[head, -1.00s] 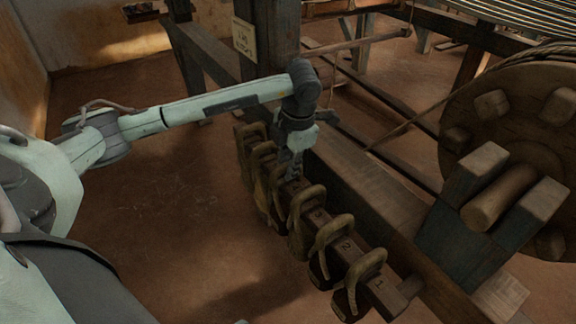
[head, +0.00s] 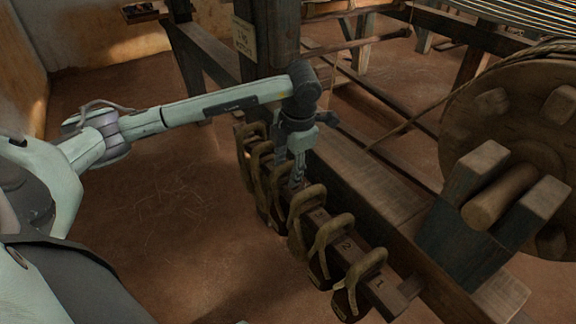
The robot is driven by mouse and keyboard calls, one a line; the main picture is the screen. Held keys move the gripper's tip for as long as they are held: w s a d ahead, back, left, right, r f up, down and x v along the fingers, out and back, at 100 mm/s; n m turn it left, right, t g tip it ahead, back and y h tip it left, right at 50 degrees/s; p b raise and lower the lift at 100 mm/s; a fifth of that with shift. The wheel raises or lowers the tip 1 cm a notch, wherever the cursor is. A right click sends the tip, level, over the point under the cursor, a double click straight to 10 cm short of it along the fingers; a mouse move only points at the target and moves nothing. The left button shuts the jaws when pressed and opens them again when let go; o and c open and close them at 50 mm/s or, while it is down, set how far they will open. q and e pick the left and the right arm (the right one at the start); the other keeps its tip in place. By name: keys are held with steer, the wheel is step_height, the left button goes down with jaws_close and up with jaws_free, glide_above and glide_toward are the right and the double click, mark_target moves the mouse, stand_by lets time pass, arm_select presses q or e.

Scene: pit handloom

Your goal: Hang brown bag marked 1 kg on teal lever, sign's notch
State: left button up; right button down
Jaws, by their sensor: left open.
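Several brown bags with looped straps hang in a row on a wooden rail (head: 385,291). The nearest bag (head: 347,303) hangs beside the rail's number 1, and another bag (head: 318,268) beside the number 2. I cannot read any weight mark on the bags themselves. My left gripper (head: 296,186) points down over the middle of the row, close to the straps, open, with its fingertips partly lost among the bags. A small sign (head: 244,39) with writing too small to read is on the dark post. I cannot make out a teal lever. My right gripper is out of view.
A large wooden wheel (head: 515,145) with pegs and a rope stands at the right, behind a dark forked block (head: 462,235). A heavy beam (head: 350,172) runs just behind the bags. The floor (head: 165,200) left of the row is clear.

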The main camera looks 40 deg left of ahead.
arm_select(q)
step_height(320, 180, up, 12)
steer(key=d, duration=0.2)
steer(key=shift+s, duration=0.4)
steer(key=shift+d+f, duration=0.1)
